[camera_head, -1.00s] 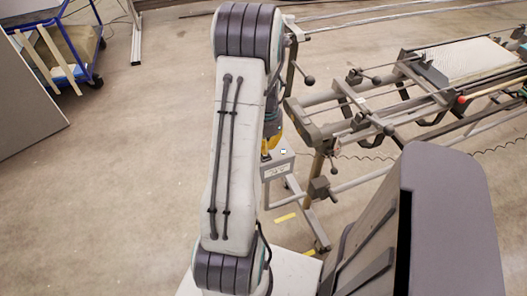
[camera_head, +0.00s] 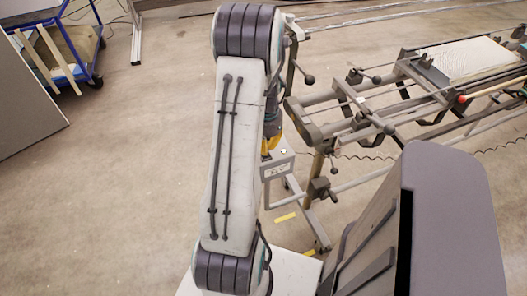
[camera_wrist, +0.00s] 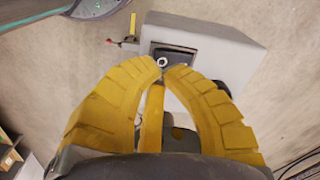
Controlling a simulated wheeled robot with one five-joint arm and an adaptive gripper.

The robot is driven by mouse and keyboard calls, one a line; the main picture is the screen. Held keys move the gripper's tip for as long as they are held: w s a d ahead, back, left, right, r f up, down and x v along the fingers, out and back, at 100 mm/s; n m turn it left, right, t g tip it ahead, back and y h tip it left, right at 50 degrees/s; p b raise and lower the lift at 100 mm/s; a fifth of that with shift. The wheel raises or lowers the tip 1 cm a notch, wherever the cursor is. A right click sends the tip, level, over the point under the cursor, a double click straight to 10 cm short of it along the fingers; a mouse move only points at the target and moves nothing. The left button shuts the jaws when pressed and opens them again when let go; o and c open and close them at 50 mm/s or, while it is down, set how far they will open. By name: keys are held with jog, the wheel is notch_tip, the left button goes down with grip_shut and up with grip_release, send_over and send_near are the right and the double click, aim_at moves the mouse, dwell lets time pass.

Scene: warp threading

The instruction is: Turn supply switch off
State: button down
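In the wrist view, a dark switch plate (camera_wrist: 186,61) with a small pale round knob (camera_wrist: 162,61) sits on top of a grey box (camera_wrist: 218,50). I take this to be the supply switch; whether it is on or off cannot be told. My gripper (camera_wrist: 165,66) has yellow curved fingers with tips almost together at the knob, partly covering the plate. Contact is unclear. In the head view, the yellow fingers (camera_head: 270,146) are beside the grey box on its stand (camera_head: 277,168), mostly hidden behind my arm.
A metal frame machine (camera_head: 345,115) with lever handles stands right of the box. A blue trolley (camera_head: 88,45) and a grey panel (camera_head: 25,105) are at the left. The floor (camera_head: 130,190) between is clear.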

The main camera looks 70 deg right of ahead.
jog(key=shift+f+b, duration=1.4)
jog(key=shift+f, duration=0.3)
dwell(0.9)
jog(key=shift+r, duration=0.1)
jog(key=shift+r+p, duration=2.55)
jog(key=shift+r, duration=0.9)
